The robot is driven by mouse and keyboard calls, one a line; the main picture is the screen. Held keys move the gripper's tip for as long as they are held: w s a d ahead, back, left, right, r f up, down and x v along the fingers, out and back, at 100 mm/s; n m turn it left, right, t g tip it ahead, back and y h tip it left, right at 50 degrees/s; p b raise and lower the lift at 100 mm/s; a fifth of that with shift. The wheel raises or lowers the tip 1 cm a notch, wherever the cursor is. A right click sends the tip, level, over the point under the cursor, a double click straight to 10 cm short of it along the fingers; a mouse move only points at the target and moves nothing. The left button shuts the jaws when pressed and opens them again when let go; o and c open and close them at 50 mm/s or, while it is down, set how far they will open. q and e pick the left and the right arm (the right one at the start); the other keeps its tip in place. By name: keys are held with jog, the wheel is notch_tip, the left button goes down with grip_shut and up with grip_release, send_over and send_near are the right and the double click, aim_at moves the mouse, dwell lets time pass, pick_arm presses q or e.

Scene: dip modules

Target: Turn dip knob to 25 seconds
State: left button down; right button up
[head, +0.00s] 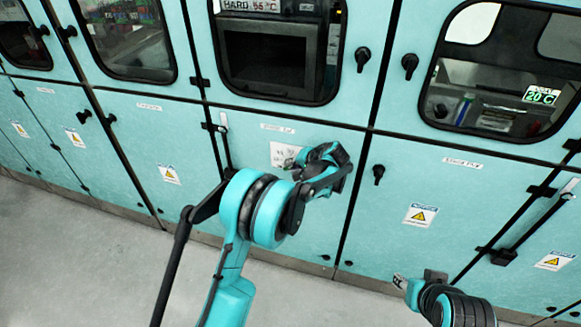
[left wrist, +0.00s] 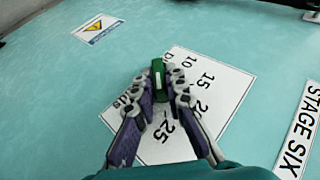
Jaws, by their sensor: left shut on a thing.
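The dip knob (left wrist: 157,72) is a green bar on a white dial label (left wrist: 205,90) on the teal panel. The label shows 10, 15, 20 and 25, and part of the word seconds. My left gripper (left wrist: 161,88) is shut on the knob, with a finger on each side. The 25 lies close to the knob's near end; its exact pointing is hard to read. In the head view, my left gripper (head: 328,165) is at the white dial label (head: 285,154), and the knob is hidden. My right gripper (head: 418,280) is low at right, its fingers unclear.
A STAGE SIX label (left wrist: 300,137) is right of the dial in the wrist view. Black door handles (head: 363,58) and hinges (head: 503,256) stand out from the cabinets. A window (head: 280,50) is above the panel. The grey floor (head: 90,250) is clear.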

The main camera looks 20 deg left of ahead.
dwell(0.3)
pick_arm(q)
jog(key=c, duration=1.6)
grip_release()
jog(key=shift+o, duration=0.2)
jog(key=v, duration=1.2)
jog(key=shift+f, duration=0.2)
jog(key=shift+d, duration=0.15)
